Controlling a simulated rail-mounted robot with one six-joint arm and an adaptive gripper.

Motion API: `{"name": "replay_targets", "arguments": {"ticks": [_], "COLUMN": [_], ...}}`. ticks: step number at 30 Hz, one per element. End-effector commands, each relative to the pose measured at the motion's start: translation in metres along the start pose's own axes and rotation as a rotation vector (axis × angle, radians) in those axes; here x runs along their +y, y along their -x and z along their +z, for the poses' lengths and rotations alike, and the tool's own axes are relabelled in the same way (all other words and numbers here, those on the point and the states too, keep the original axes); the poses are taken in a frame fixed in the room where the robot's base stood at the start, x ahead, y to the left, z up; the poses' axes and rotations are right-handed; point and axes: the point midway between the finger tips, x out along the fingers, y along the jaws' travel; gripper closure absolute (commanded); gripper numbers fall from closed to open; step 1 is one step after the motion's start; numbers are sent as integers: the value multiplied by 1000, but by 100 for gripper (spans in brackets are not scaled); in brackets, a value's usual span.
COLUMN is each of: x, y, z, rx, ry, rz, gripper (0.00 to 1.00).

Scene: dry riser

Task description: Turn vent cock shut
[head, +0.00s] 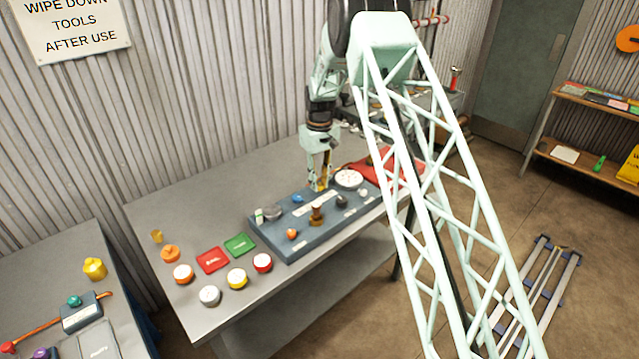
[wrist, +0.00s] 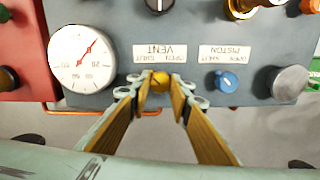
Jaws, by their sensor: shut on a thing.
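The vent cock (wrist: 160,79) is a small yellow knob on the grey panel (wrist: 120,22), just beside the VENT label (wrist: 160,53), which reads upside down in the wrist view. My gripper (wrist: 161,84) is shut on the vent cock, with one fingertip on each side of it. The fingers cover much of the knob, so I cannot tell which way it is turned. In the head view my gripper (head: 319,187) reaches down to the back edge of the panel (head: 285,245), and the cock is not clearly visible there.
A white dial gauge (wrist: 82,58) and a blue piston knob (wrist: 227,81) flank the gripper. A grey knob (wrist: 288,83) lies farther right. A brass fitting (head: 317,213) and an orange knob (head: 292,234) stand on the panel. Several coloured round pieces lie left on the bench (head: 150,205).

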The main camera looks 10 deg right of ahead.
Motion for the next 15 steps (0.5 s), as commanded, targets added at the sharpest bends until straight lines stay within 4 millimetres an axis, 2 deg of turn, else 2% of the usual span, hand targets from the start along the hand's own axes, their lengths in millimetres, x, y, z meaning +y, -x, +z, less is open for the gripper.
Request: {"name": "replay_targets", "arguments": {"ticks": [4,5,9,15], "x": [0,0,0,0], "y": [0,0,0,0], "z": [0,0,0,0], "rx": [1,1,0,0], "ry": [0,0,0,-1], "rz": [0,0,0,0], "gripper": [92,79,67,67]}}
